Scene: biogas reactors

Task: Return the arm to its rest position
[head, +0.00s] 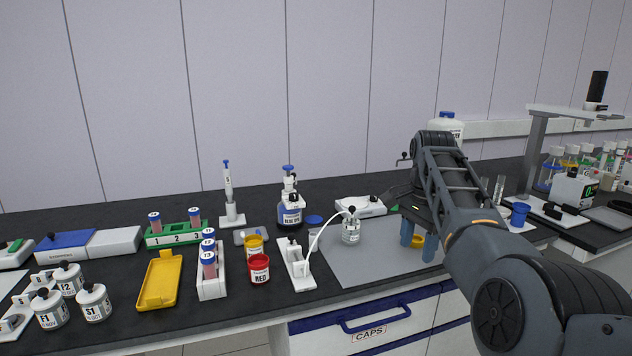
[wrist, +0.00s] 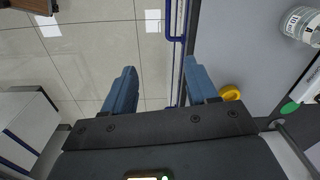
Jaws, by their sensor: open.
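My gripper (head: 415,240) is over the front part of the grey mat (head: 375,268) in the head view, fingers pointing down. In the wrist view its two blue fingers (wrist: 156,90) stand apart with nothing between them, above the bench's front edge and the tiled floor. My dark arm reaches in from the lower right of the head view. A small yellow cap (wrist: 231,93) lies on the mat beside the right finger in the wrist view.
A bottle with a tube (head: 351,230) stands on the mat left of my gripper. Red (head: 260,268) and yellow (head: 253,245) cups, a green rack (head: 173,234) and a blue-capped dispenser bottle (head: 290,212) stand further left. A blue cup (head: 519,214) is right of my arm.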

